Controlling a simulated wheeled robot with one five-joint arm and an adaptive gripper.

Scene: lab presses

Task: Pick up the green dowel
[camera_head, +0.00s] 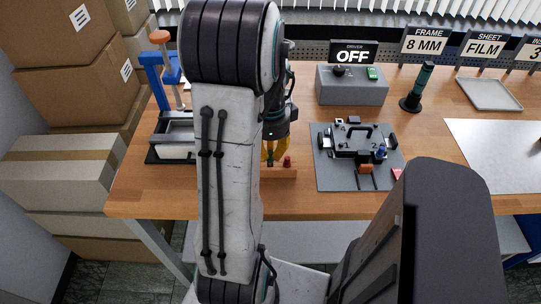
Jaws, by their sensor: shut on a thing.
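My gripper (270,152) points down over a small wooden block (284,173) on the table, partly hidden behind my arm. Its yellowish fingers are shut on the green dowel (270,159), a small dark green peg that shows only in part. The dowel's lower end is at the block; I cannot tell whether it is still seated in it. A red dowel (288,161) stands in the block just to the right of the gripper.
A grey mat with a black fixture (322,178) lies right of the block. Behind it stands a grey driver box (352,90) with an OFF sign (352,55). A blue press (158,80) stands at left. A dark green-handled tool (417,88) and a tray (489,93) are at right.

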